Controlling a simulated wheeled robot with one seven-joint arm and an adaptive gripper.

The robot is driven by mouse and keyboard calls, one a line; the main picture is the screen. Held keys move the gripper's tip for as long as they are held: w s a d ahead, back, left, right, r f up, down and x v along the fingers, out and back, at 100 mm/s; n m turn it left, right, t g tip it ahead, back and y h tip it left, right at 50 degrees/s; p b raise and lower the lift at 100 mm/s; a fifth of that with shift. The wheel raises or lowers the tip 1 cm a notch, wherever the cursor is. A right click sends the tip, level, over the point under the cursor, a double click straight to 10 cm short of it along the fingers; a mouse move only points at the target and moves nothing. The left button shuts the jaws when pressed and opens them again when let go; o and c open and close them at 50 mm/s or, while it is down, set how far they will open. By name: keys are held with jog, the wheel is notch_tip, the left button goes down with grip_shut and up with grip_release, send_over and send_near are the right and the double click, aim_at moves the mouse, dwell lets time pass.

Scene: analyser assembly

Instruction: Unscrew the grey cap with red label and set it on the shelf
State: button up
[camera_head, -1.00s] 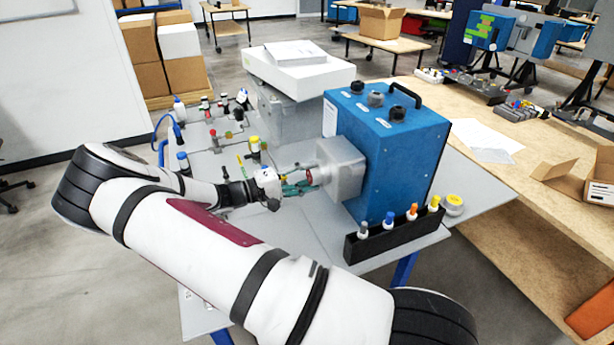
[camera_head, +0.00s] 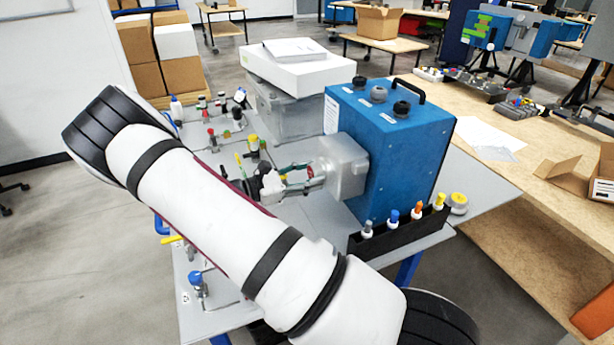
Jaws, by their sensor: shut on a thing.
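The blue analyser box (camera_head: 396,150) stands on the grey table. A clear, greyish housing (camera_head: 343,165) sticks out from its left side. My gripper (camera_head: 309,178) is at the left end of this housing, with its greenish fingers pointing right. It is shut on the cap, of which a small red patch (camera_head: 311,171) shows between the fingers. The fingers hide most of the cap, and I cannot tell whether it still touches the housing. I cannot single out the shelf with certainty.
A black rack (camera_head: 408,232) with several colour-capped vials stands in front of the analyser. Valves and fittings (camera_head: 252,147) stand on the table behind my arm. A grey box (camera_head: 283,112) carries a white case behind. A yellow-topped round part (camera_head: 458,202) lies right of the rack.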

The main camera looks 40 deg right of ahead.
jog(key=n, duration=0.4)
jog(key=shift+d+r+b, duration=0.1)
jog(key=shift+r+b, duration=0.1)
jog(key=shift+b, duration=0.1)
jog(key=n, duration=0.4)
jog(key=shift+n, duration=0.3)
jog(key=o, duration=1.3)
jog(key=shift+f, duration=0.1)
jog(key=shift+o, duration=0.2)
